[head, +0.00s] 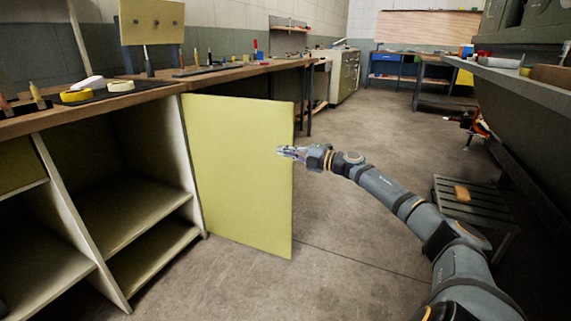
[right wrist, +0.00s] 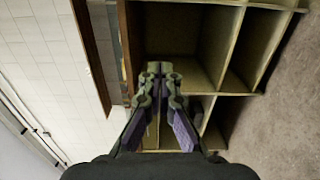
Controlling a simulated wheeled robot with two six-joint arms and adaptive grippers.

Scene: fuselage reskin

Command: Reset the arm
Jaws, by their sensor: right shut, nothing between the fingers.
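My right arm reaches in from the lower right of the head view. Its gripper (head: 284,152) is in front of the outer part of an open yellow-green cabinet door (head: 235,170). I cannot tell whether it touches the door. In the right wrist view the right gripper (right wrist: 160,70) is shut and empty, its fingertips together. Behind it there are open cabinet compartments (right wrist: 215,45). My left gripper is not in view.
A workbench (head: 20,124) with yellow tape (head: 75,96) and small tools runs along the left. Open shelves (head: 120,205) lie under it. A slatted stool (head: 470,200) stands right of my arm, below a grey shelf (head: 515,80). Bare floor (head: 350,230) lies between.

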